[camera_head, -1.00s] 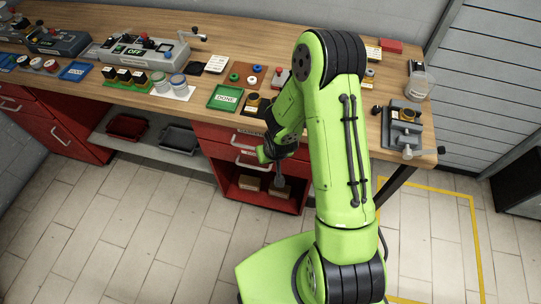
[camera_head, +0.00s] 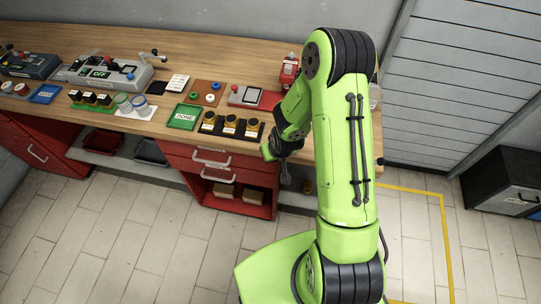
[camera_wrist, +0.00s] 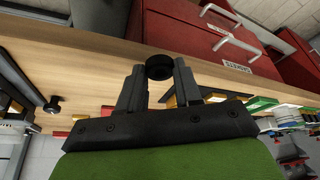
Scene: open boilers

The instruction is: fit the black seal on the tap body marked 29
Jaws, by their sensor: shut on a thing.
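My gripper (camera_wrist: 158,72) is shut on the black seal (camera_wrist: 158,66), a small black ring held between its fingertips in the wrist view. In the head view my gripper (camera_head: 285,180) hangs in front of the bench edge, below the bench top; the seal cannot be made out there. Several brass-coloured tap bodies with labels stand in a row on a black tray (camera_head: 221,134), on the bench left of my arm, such as the middle one (camera_head: 230,124). Their numbers are too small to read, so I cannot tell which is 29. The seal is apart from all of them.
A green DONE tray (camera_head: 183,116) lies left of the tap bodies. A brown board with coloured rings (camera_head: 207,92) and a grey-and-red device (camera_head: 246,96) stand behind. Red drawers (camera_head: 211,160) are below the bench. My arm hides the bench's right end. Floor in front is clear.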

